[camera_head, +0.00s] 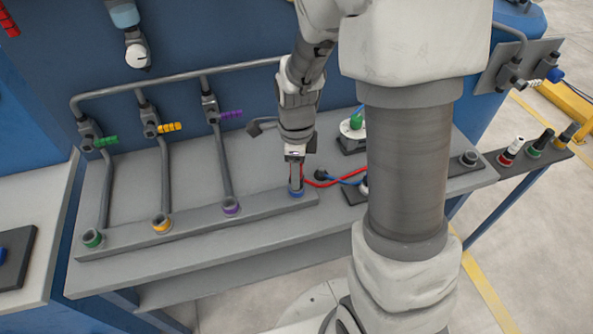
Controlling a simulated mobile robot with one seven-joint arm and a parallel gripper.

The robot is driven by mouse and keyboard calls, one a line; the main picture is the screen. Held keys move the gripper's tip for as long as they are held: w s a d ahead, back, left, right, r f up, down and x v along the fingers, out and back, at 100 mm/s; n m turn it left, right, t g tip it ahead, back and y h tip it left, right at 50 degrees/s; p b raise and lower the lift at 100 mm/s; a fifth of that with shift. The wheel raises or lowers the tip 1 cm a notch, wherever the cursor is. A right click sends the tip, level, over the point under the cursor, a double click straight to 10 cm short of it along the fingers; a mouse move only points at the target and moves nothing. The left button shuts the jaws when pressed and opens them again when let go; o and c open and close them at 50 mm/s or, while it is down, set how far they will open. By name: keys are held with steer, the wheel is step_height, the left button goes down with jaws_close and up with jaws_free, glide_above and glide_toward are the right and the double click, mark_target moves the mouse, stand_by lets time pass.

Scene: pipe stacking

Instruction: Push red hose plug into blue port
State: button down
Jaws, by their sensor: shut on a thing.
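My gripper (296,178) points down over the right end of the grey port rail and is shut on the red hose plug. The plug is mostly hidden between the fingers; a red hose (321,184) runs from it to the right. I cannot tell how deep the plug sits in the port.
The rail (193,229) also carries a purple port (231,205), an orange port (161,223) and a green port (92,238). Grey pipes with coloured valve handles stand behind them. The bench front (190,259) is clear.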

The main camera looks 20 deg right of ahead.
steer(key=shift+f+b, duration=0.55)
steer(key=shift+f, duration=0.3)
steer(key=shift+c, duration=1.9)
jaws_free()
